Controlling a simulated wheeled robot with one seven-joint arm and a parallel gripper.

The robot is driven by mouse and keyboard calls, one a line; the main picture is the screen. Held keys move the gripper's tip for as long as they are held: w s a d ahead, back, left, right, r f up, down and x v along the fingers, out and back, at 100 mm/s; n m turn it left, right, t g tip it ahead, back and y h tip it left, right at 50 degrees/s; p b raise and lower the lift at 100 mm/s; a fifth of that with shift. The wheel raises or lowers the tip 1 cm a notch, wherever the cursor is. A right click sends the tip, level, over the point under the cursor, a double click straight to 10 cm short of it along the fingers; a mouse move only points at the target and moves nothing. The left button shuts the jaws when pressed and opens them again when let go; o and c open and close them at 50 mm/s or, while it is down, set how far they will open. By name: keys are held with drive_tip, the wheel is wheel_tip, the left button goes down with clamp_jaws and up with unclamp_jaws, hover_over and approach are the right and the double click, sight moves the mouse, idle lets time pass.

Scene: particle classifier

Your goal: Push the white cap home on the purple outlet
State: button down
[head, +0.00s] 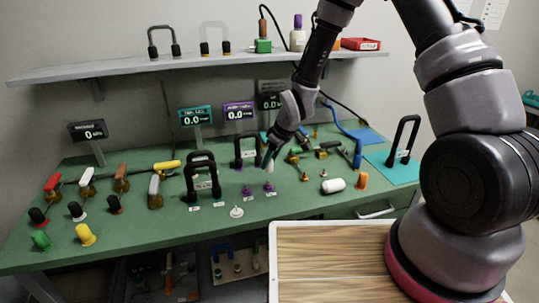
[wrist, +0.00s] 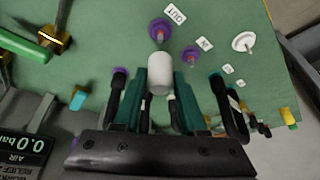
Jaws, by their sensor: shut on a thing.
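My gripper (wrist: 160,88) is shut on the white cap (wrist: 159,72), which sits between its teal fingers in the wrist view. In the head view my gripper (head: 268,164) is just above the right-hand purple fitting (head: 269,187). This purple outlet (wrist: 158,30) has a label reading "OUT" beside it and shows just beyond the cap in the wrist view. The cap looks apart from the outlet, but the exact gap cannot be told. A second purple fitting (wrist: 190,53) stands beside it, also in the head view (head: 247,190).
A white disc with a stem (head: 236,211) lies in front of the fittings. Black-handled frames (head: 203,180) stand to the left. A white cylinder (head: 333,186) and an orange piece (head: 361,181) lie right.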

sight(273, 170)
drive_tip(key=shift+f, duration=1.5)
drive_tip(key=shift+f, duration=1.75)
idle(0.3)
drive_tip(key=shift+c, duration=2)
unclamp_jaws()
drive_tip(key=v, duration=1)
drive_tip(key=shift+d+r, duration=0.2)
drive_tip(key=shift+r, duration=0.1)
